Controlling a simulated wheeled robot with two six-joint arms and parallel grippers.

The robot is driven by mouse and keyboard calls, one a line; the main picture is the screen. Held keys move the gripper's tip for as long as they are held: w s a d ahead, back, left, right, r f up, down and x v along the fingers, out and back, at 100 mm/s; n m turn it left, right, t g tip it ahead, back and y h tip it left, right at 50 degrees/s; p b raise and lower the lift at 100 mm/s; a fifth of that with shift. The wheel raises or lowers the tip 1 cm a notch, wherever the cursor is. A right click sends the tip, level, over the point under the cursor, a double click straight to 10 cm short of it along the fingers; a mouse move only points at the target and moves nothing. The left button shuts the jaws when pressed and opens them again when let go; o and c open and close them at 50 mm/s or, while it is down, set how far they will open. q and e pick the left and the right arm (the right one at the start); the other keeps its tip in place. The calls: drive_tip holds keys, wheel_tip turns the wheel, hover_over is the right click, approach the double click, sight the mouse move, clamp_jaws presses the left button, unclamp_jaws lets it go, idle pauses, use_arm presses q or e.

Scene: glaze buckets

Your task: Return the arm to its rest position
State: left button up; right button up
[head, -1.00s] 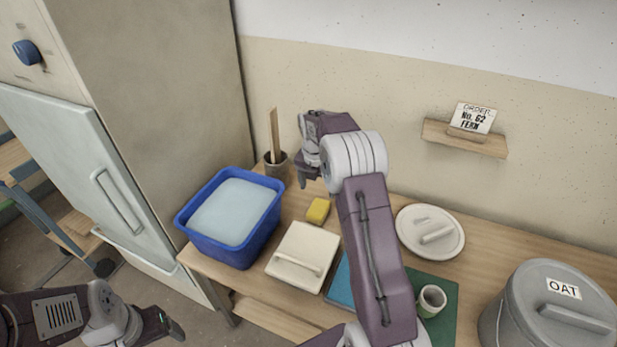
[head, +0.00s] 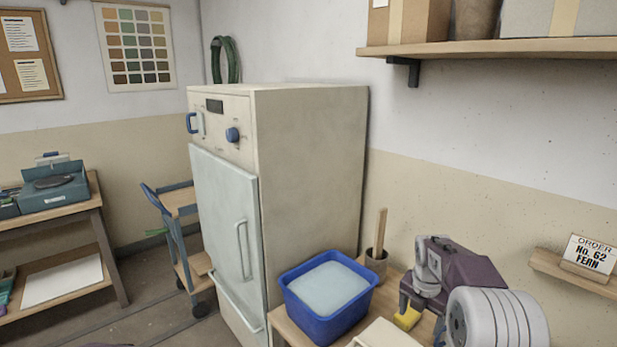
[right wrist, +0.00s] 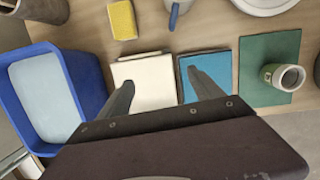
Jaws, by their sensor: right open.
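My right gripper (head: 421,320) is at the lower right of the head view, in front of the wall and over the table. It is open, with nothing between its fingers. In the right wrist view the two fingers of this gripper (right wrist: 160,80) stand apart above a cream lid-like piece (right wrist: 150,88) and a blue tile (right wrist: 217,65). A yellow sponge (head: 407,318) shows just behind the fingers in the head view; it also lies at the top of the right wrist view (right wrist: 122,20). My left gripper is out of view.
A blue tub (head: 300,312) with pale liquid stands at the table's left end, beside a pot with a wooden stick (head: 376,262). A tall kiln-like cabinet (head: 310,180) stands left of it. A green mat (right wrist: 255,75) bears a cup (right wrist: 270,72). A wall shelf (head: 570,275) holds an order card.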

drive_tip(key=s+a+m+y, duration=0.1)
drive_tip(key=s+a+m, duration=0.3)
drive_tip(key=s+a, duration=0.55)
drive_tip(key=s+a+f+m+g, duration=0.1)
drive_tip(key=s+f+m, duration=0.2)
drive_tip(key=s+m, duration=0.55)
drive_tip(key=s+f+m, duration=0.3)
drive_tip(key=s+m, duration=0.5)
drive_tip(key=m, duration=0.2)
use_arm(q)
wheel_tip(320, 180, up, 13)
drive_tip(key=p, duration=1.3)
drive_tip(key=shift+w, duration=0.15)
use_arm(e)
wheel_tip(320, 180, up, 13)
drive_tip(key=w+m, duration=0.1)
drive_tip(key=m, duration=0.3)
drive_tip(key=shift+w+a+y, duration=0.15)
drive_tip(key=shift+a+y, duration=0.05)
drive_tip(key=shift+y, duration=0.1)
